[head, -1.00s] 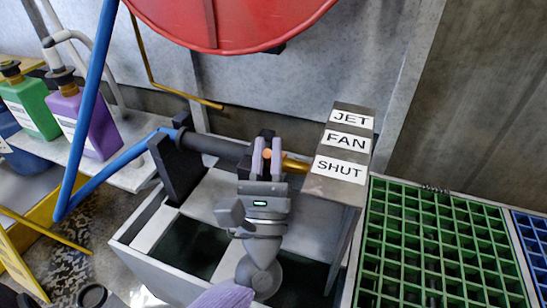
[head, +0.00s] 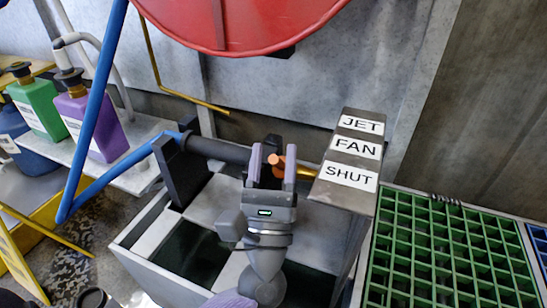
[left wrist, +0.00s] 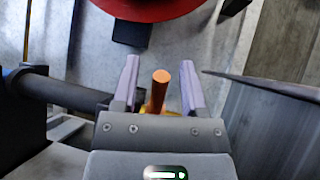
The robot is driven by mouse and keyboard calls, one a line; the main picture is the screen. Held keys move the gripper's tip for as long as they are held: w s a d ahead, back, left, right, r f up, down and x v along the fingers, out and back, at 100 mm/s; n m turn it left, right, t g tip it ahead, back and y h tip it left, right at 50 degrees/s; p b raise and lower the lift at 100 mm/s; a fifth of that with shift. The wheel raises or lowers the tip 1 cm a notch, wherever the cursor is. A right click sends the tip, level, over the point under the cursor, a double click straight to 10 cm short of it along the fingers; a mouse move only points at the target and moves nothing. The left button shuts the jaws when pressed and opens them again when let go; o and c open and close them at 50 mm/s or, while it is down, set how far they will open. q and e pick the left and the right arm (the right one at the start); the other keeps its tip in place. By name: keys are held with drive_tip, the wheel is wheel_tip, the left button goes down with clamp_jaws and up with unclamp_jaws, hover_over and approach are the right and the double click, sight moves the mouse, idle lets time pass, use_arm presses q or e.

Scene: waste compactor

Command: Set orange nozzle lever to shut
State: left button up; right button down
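The orange nozzle lever (head: 277,159) is a short round rod on the nozzle at the end of a dark pipe (head: 219,150). My left gripper (head: 272,168) is open around it, one lavender finger on each side. In the left wrist view the lever (left wrist: 159,92) stands between the spread fingers of the gripper (left wrist: 159,85), with a gap on both sides. A grey sign block (head: 345,203) right of the nozzle carries the labels JET, FAN and SHUT (head: 349,175). The brass nozzle tip (head: 306,172) points at this block. My right gripper is out of view.
A large red reel (head: 240,20) hangs above. A blue hose (head: 97,100) runs down at the left, near green and purple bottles (head: 91,125) on a shelf.

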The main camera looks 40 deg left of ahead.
use_arm(q)
drive_tip(key=v, duration=1)
drive_tip(key=shift+p, duration=0.4)
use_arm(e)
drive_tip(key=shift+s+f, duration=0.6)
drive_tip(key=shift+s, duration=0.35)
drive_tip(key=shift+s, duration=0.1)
